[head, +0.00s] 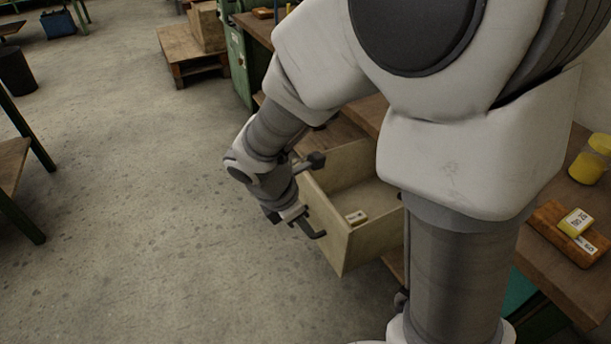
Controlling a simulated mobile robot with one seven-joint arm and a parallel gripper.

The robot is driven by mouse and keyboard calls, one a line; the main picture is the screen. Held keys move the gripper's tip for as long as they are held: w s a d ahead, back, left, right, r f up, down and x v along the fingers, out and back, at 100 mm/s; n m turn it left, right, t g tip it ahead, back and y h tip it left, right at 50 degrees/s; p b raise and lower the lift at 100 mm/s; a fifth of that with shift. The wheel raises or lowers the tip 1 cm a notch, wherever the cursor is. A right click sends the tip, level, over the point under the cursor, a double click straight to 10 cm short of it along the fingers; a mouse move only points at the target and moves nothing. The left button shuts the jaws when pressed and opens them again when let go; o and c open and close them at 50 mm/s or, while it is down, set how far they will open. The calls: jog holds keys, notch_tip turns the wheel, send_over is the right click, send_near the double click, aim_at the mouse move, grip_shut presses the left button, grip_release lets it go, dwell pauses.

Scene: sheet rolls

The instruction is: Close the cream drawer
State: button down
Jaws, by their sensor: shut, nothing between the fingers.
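The cream drawer (362,246) stands pulled out below the wooden bench, right of the picture's middle. Its inside shows from above, with a small yellow-and-white box (356,217) lying in it near the front. My gripper (304,232) is at the outer side of the drawer's front panel, by the dark handle. It is shut with nothing in it. I cannot tell whether it touches the panel or handle. My arm hides the drawer's right part and much of the bench.
A pallet (190,52) with a carton stands at the back. The concrete floor (140,200) left of the drawer is clear.

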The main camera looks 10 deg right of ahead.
aim_at(343, 239)
jog(key=shift+w+d+f+b, duration=0.4)
jog(key=shift+d+f+b, duration=0.45)
jog(key=shift+d+f, duration=0.45)
jog(key=shift+w+d+f+b, duration=0.35)
jog(key=shift+d+f+b, duration=0.6)
jog(key=shift+f, duration=0.6)
jog(key=shift+w+d+f+b, duration=0.4)
jog(key=shift+d+f+b, duration=0.3)
jog(key=shift+d+f, duration=0.7)
jog(key=shift+w+d, duration=0.15)
jog(key=shift+d, duration=0.4)
jog(key=w+d+p, duration=0.3)
jog(key=d+p, duration=0.2)
jog(key=d, duration=0.5)
jog(key=w+d+p, duration=0.4)
jog(key=d+p, duration=0.1)
jog(key=d, duration=0.6)
jog(key=shift+a, duration=0.1)
